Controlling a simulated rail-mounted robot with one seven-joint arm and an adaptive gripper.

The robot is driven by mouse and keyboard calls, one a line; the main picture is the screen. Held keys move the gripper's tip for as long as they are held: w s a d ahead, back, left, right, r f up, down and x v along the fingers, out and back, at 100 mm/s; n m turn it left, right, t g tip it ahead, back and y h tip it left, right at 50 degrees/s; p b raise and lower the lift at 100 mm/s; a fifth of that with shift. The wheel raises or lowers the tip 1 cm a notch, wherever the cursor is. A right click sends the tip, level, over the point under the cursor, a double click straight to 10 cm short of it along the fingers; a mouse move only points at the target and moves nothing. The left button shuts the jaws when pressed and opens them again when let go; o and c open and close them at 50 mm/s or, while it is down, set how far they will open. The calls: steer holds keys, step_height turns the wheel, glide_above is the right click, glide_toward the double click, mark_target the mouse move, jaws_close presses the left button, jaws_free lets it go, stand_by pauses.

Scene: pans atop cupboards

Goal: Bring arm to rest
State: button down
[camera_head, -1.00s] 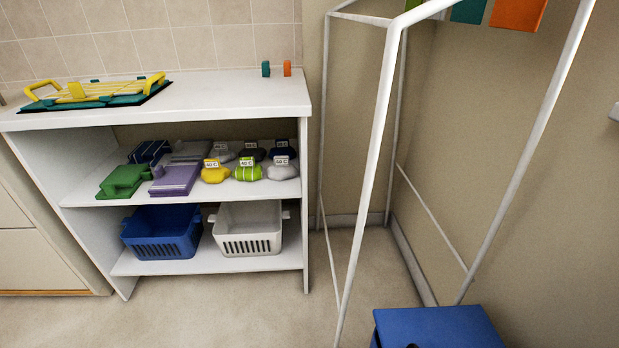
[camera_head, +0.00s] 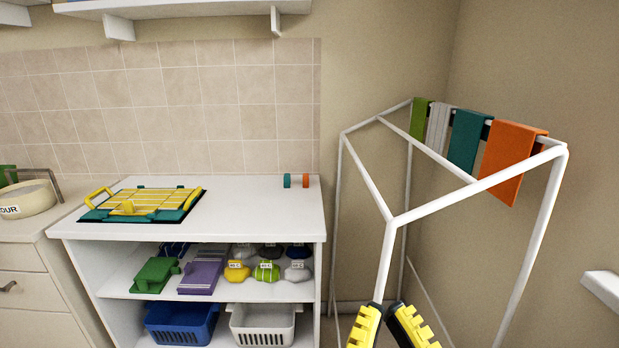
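My gripper (camera_head: 389,312) shows at the bottom of the head view, right of centre. The rest of my arm is out of view below.
Several cloths, including an orange one (camera_head: 513,160), hang on the rack. Left stands a white shelf unit (camera_head: 250,212) with a yellow and teal rack (camera_head: 145,203) on top. Below are folded cloths, labelled bundles, a blue basket (camera_head: 180,322) and a white basket (camera_head: 263,325).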

step_height(320, 180, up, 36)
steer(key=p, duration=3.3)
steer(key=shift+r, duration=0.25)
